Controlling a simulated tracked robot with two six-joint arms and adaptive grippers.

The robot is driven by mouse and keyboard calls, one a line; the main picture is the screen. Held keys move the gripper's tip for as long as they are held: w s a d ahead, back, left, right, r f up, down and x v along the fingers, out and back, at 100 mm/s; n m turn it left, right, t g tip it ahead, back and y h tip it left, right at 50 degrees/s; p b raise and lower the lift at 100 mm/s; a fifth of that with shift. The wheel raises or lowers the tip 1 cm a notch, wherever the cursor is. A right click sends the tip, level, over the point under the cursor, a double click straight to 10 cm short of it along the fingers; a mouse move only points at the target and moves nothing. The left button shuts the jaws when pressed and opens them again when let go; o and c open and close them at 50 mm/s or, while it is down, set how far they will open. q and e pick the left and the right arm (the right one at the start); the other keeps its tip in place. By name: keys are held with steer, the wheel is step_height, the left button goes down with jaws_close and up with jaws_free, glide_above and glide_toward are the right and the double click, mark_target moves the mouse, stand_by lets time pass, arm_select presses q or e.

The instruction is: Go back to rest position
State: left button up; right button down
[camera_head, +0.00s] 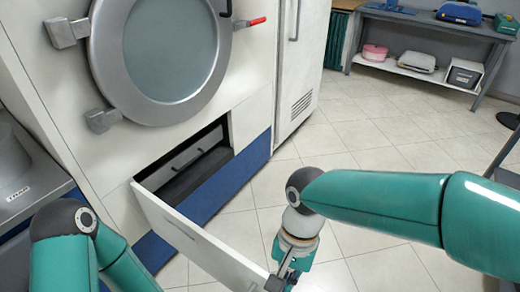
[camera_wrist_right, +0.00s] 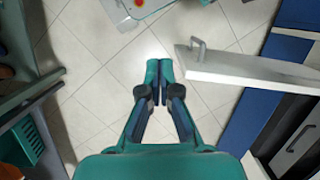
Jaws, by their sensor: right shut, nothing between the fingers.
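My right gripper (camera_head: 283,280) is at the bottom of the head view, pointing down, beside the free end of an open white panel (camera_head: 190,232). In the right wrist view the green fingertips (camera_wrist_right: 159,70) are together with nothing between them. The panel (camera_wrist_right: 250,68) and its grey handle (camera_wrist_right: 199,47) lie just right of the fingertips there, and I see no grip on the handle. My left arm shows at the lower left of the head view, bent at a dark joint. Its gripper is out of frame.
The cleaning machine's round door (camera_head: 165,55) is shut above a dark low opening (camera_head: 190,165). The white panel juts out from the machine. Tiled floor (camera_head: 380,150) is clear to the right. A grey shelf table (camera_head: 430,22) stands at the back right.

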steer(key=s+d+f+y, duration=0.1)
steer(key=s+d+f, duration=0.15)
steer(key=f, duration=0.75)
steer(key=s+d+f+y, duration=0.15)
steer(key=s+f, duration=0.25)
steer(key=f, duration=0.5)
steer(key=s+d+f+y, duration=0.1)
steer(key=s+d+f, duration=0.15)
steer(key=f, duration=0.75)
steer(key=w+n+t+p, duration=0.1)
steer(key=w+n+t, duration=0.2)
steer(key=w, duration=0.1)
arm_select(q)
step_height(320, 180, up, 17)
steer(key=p, duration=1.6)
steer(key=shift+s, duration=0.35)
arm_select(e)
step_height(320, 180, up, 17)
steer(key=shift+d+h, duration=0.35)
arm_select(q)
steer(key=shift+r, duration=0.1)
arm_select(e)
steer(key=shift+w+f, duration=0.1)
